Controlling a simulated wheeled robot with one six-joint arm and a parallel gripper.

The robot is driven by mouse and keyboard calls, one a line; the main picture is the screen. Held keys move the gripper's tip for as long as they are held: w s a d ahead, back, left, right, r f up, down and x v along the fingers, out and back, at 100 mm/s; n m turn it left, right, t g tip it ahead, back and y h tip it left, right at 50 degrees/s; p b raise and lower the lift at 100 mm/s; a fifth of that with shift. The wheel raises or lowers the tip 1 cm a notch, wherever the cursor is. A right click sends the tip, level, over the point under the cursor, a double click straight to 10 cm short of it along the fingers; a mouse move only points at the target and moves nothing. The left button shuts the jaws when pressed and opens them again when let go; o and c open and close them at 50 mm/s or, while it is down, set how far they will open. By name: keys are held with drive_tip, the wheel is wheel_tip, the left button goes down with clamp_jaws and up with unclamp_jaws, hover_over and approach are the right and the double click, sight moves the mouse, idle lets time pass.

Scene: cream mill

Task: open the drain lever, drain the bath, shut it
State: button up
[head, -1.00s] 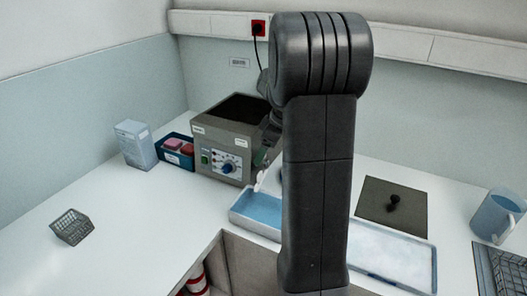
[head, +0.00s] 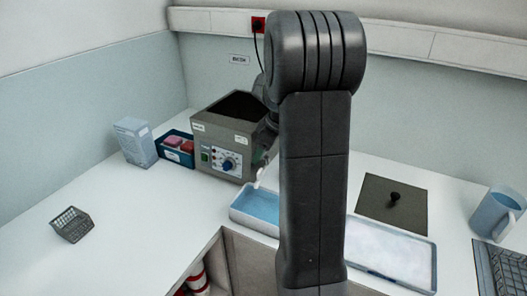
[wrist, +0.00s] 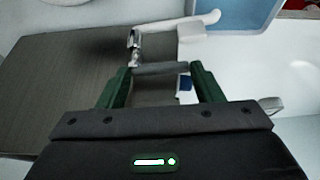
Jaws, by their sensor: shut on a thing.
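The bath (head: 213,142) is a grey-brown box with an open dark top, a blue dial and a green switch on its front. Its side fills the left of the wrist view (wrist: 55,95). A metal drain fitting (wrist: 134,40) with a white spout (wrist: 203,22) comes out of that side. The grey drain lever (wrist: 160,68) lies crosswise between the green fingers of my gripper (wrist: 160,72), which is shut on it. A blue-bottomed tray (wrist: 245,12) is by the spout; it also shows in the head view (head: 236,217). My arm hides most of the gripper and lever there.
A blue bin (head: 174,155) with red blocks and a pale carton (head: 134,145) stand left of the bath. A wire basket (head: 72,225) is at far left. A white tray (head: 432,265), dark plate (head: 375,205) and blue jug (head: 495,212) are right.

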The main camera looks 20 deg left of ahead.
drive_tip(key=shift+a+m, duration=0.1)
drive_tip(key=shift+m, duration=0.3)
drive_tip(key=o, duration=1)
drive_tip(key=v, duration=0.7)
drive_tip(key=b+v, duration=0.1)
drive_tip(key=v, duration=0.5)
drive_tip(key=shift+s+r, duration=0.25)
drive_tip(key=shift+r, duration=0.15)
drive_tip(key=x, duration=0.7)
drive_tip(key=p+x, duration=0.1)
drive_tip(key=x, duration=0.5)
drive_tip(key=shift+w+f, duration=0.25)
drive_tip(key=shift+f, duration=0.15)
